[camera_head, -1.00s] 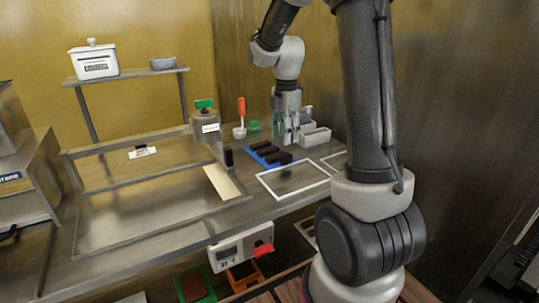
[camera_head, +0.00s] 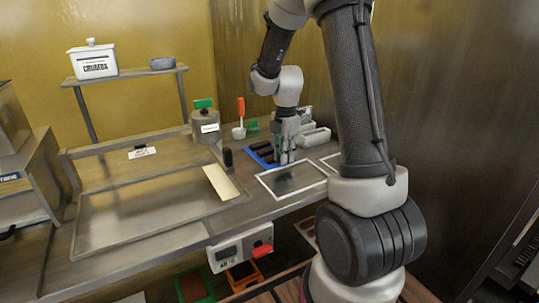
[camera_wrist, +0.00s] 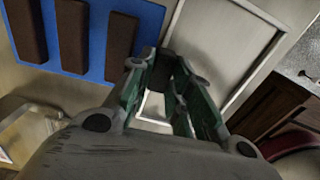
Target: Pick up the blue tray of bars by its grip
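The blue tray (camera_head: 253,147) lies flat on the steel counter in the head view, partly hidden behind my gripper. It also shows at the upper left of the wrist view (camera_wrist: 92,68). It carries several dark brown bars (camera_wrist: 72,37). My gripper (camera_head: 286,160) points down at the tray's right end, low over the counter. In the wrist view my gripper (camera_wrist: 168,65) has its two fingers apart, on either side of a small dark block (camera_wrist: 164,72) just right of the tray. This looks like the grip; contact with the fingers is unclear.
Light bins (camera_head: 315,137) stand close behind and right. An orange-handled tool (camera_head: 241,109) and a grey canister (camera_head: 206,127) stand left. A large steel pan (camera_head: 150,218) fills the left counter.

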